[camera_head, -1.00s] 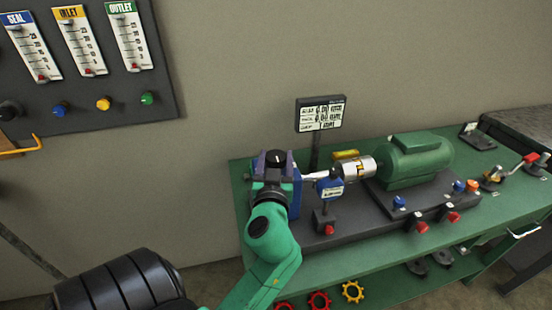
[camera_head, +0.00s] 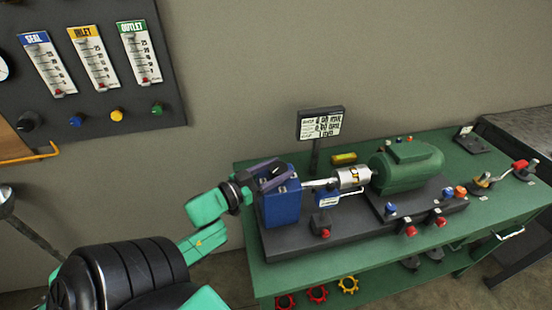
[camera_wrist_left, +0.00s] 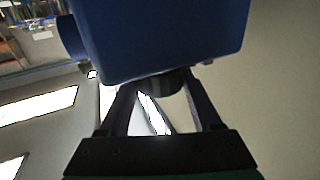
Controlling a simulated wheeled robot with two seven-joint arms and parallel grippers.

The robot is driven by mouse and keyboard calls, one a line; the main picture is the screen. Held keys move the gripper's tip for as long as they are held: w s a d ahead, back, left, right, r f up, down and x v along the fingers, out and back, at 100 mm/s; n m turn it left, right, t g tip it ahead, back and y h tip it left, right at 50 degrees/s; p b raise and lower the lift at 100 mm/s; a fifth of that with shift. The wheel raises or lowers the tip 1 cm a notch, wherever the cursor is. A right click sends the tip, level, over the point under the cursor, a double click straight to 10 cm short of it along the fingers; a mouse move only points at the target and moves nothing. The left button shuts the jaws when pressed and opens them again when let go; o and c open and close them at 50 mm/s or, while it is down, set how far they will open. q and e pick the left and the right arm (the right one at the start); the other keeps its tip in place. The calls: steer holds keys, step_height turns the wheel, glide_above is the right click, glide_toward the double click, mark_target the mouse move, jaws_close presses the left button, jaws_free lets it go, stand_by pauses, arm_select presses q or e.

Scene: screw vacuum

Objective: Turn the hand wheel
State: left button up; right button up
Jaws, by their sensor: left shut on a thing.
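The blue housing (camera_head: 278,205) of the screw vacuum stands at the left end of the bench. My left gripper (camera_head: 270,172), with dark purple fingers, is at the upper left of this housing. In the left wrist view the blue housing (camera_wrist_left: 165,35) fills the top. A dark round part (camera_wrist_left: 158,83) projects from it, and my left gripper (camera_wrist_left: 160,88) is shut on it, one finger at each side. It looks like the hand wheel or its hub; I cannot tell which, because fingers hide it in the head view. My right gripper is out of view.
A silver shaft coupling (camera_head: 352,178) joins the housing to a green motor (camera_head: 408,168). A small display (camera_head: 320,124) stands behind. Red and blue valves line the bench's front and right. Red and yellow wheels (camera_head: 347,285) lie on the shelf below. A gauge panel (camera_head: 165,100) is on the wall.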

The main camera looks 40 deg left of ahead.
arm_select(q)
steer(key=m+g+h, duration=0.1)
steer(key=m+h, duration=0.1)
steer(key=h, duration=0.1)
steer(key=shift+a+p, duration=0.1)
steer(key=shift+p, duration=0.3)
steer(key=shift+f+m+g+h, duration=0.15)
steer(key=shift+m+g+h, duration=0.35)
steer(key=shift+m+h, duration=0.5)
steer(key=shift+f+m+g+h+b, duration=0.1)
steer(key=shift+m+g+h+b, duration=0.45)
steer(key=shift+h, duration=0.55)
steer(key=shift+m+g+h+b, duration=0.65)
steer(key=shift+m+g+h, duration=0.5)
steer(key=shift+g+h, duration=0.2)
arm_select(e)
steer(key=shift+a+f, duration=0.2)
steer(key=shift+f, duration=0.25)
